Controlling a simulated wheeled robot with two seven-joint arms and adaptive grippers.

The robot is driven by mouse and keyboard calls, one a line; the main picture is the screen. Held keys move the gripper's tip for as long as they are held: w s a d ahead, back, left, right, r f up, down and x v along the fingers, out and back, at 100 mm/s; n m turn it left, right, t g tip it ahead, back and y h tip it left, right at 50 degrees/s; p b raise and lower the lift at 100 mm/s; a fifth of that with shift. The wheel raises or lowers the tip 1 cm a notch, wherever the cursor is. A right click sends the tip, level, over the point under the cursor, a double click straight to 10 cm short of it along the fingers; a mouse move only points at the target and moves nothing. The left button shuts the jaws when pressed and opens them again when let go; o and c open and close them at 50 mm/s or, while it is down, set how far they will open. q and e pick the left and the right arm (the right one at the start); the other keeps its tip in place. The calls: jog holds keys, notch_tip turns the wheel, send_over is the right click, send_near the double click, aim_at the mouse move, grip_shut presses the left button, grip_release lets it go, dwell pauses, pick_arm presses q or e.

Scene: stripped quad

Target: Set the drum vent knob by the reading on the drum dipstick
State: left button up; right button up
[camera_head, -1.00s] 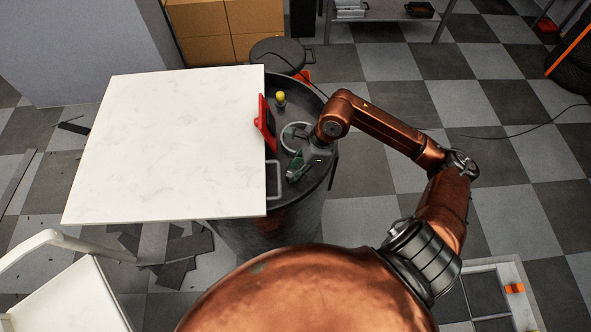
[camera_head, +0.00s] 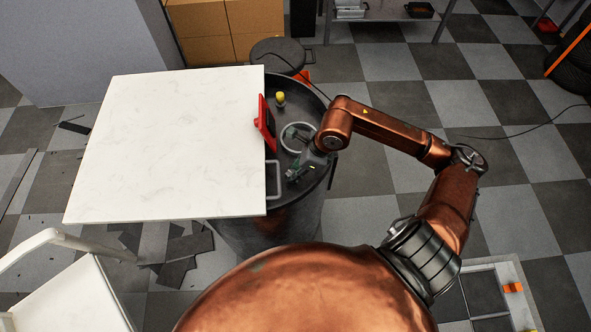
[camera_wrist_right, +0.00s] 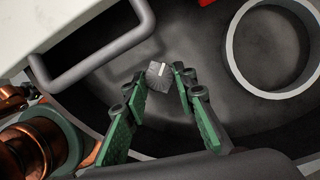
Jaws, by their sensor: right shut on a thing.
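The dark drum (camera_head: 313,205) stands partly under the white tabletop's right edge. In the right wrist view, the vent knob (camera_wrist_right: 159,74) is a small grey block with a white mark on top, on the dark drum lid. My right gripper (camera_wrist_right: 161,80) is shut on the knob, with one green finger on each side. In the head view, my right gripper (camera_head: 293,173) is low over the lid and hides the knob. A yellow-topped piece (camera_head: 280,98) stands farther back on the lid; I cannot tell if it is the dipstick. No reading is legible.
A white ring (camera_wrist_right: 272,48) lies right of the knob in the wrist view. A grey handle (camera_wrist_right: 97,66) is on the left, by the tabletop (camera_head: 170,145). A red-framed item (camera_head: 265,124) stands at the tabletop's edge. Open checkered floor lies to the right.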

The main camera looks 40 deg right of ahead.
jog(key=m+h, duration=0.1)
jog(key=m, duration=0.3)
jog(key=shift+a+t, duration=0.2)
jog(key=shift+t, duration=0.2)
jog(key=shift+s+a+m+h, duration=0.1)
jog(key=shift+m+h, duration=0.9)
jog(key=shift+m, duration=1.1)
jog(key=o, duration=1.2)
jog(key=shift+c, duration=0.2)
jog(key=shift+r, duration=0.2)
jog(key=v, duration=1.1)
jog(key=shift+s+r, duration=0.2)
jog(key=shift+s, duration=0.2)
